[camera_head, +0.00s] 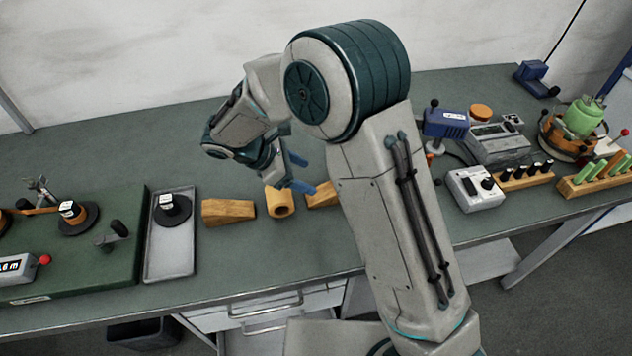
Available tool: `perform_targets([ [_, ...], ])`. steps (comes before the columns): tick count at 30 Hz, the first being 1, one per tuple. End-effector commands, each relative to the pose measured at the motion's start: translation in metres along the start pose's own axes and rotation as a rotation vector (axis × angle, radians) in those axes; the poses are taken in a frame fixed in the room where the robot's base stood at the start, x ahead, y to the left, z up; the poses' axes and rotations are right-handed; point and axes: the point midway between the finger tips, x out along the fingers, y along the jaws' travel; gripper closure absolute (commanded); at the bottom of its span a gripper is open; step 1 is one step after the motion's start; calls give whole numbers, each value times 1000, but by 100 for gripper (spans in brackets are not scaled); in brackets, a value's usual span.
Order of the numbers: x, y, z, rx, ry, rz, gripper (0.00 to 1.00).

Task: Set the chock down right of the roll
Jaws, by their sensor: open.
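A short wooden roll (280,203) with a dark round hole in its near end lies on the grey-green bench. One wooden chock (228,212), wedge-like, lies to its left, with a small gap between them. A second wooden piece (321,195), likely another chock, lies close to the right of the roll; my arm hides its right part. My gripper (300,173), with blue fingertips, is open just above and behind the roll and the right-hand piece. Nothing shows between its fingers. I cannot tell whether a fingertip touches the right-hand piece.
A grey tray (170,270) with a black-based weight (172,208) stands left of the left chock. A green board (75,270) with instruments fills the far left. A grey meter box (474,190) and wooden racks stand at right. Bench behind the roll is clear.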

Motion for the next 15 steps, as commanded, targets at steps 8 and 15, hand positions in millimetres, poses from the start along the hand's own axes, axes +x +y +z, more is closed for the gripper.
perform_targets([
  [8, -12, 0, 1, 0, 1, -1, 33],
  [15, -7, -16, 43, 163, 66, -50, 33],
])
